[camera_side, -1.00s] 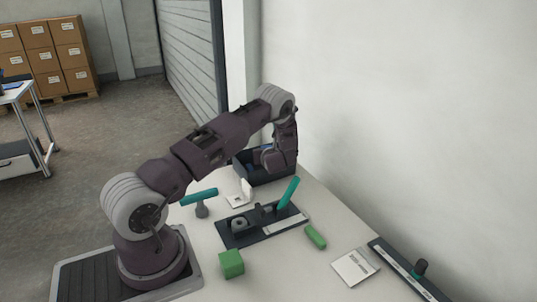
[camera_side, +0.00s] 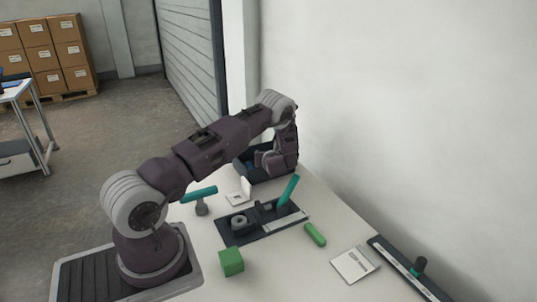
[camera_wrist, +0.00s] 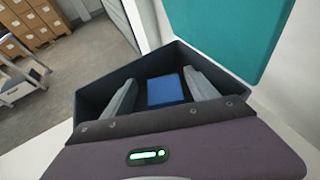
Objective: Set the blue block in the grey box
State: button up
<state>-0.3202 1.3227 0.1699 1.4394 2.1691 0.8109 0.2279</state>
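The grey box (camera_wrist: 92,103) is a dark open bin; in the side view it stands at the far end of the table (camera_side: 284,180), partly hidden by my arm. The blue block (camera_wrist: 166,90) shows in the wrist view inside the box, between the two fingers. My gripper (camera_wrist: 160,92) reaches into the box with its fingers apart. A gap shows between the left finger and the block; the right finger is close to the block's edge, and I cannot tell whether it touches. In the side view the fingers are mostly hidden by the box.
A dark tray (camera_side: 240,238) with a grey ring and a leaning teal rod (camera_side: 288,191) lies mid-table. A green cube (camera_side: 231,262), a green cylinder (camera_side: 315,235) and a white card (camera_side: 355,265) lie nearer. A teal panel (camera_wrist: 235,30) fills the wrist view's upper right.

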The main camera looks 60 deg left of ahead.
jog(key=shift+s+a, duration=0.1)
jog(key=shift+s, duration=0.05)
jog(key=w+r+v, duration=0.1)
jog(key=v, duration=1.1)
jog(key=s+d+r+n+g+h, duration=0.15)
jog(key=s+d+r+n, duration=0.25)
jog(key=s+r+n, duration=0.4)
jog(key=s+d+r+n+g+h, duration=0.1)
jog(key=s+d+r+n+g, duration=0.2)
jog(key=s+d+r+n, duration=0.45)
jog(key=s+d+r+n+t+h, duration=0.1)
jog(key=s+d+r+n+h, duration=0.1)
jog(key=d, duration=0.5)
jog(key=s+d+r+n+t+h, duration=0.2)
jog(key=s+d+r+h, duration=0.1)
jog(key=d, duration=0.5)
jog(key=s+d+r+n+t+h, duration=0.1)
jog(key=s+d+r+n+h, duration=0.2)
jog(key=s+d+h, duration=0.2)
jog(key=s+d, duration=0.1)
jog(key=d, duration=0.2)
jog(key=shift+s+r+t, duration=0.15)
jog(key=shift+r+t, duration=0.1)
jog(key=shift+t, duration=0.1)
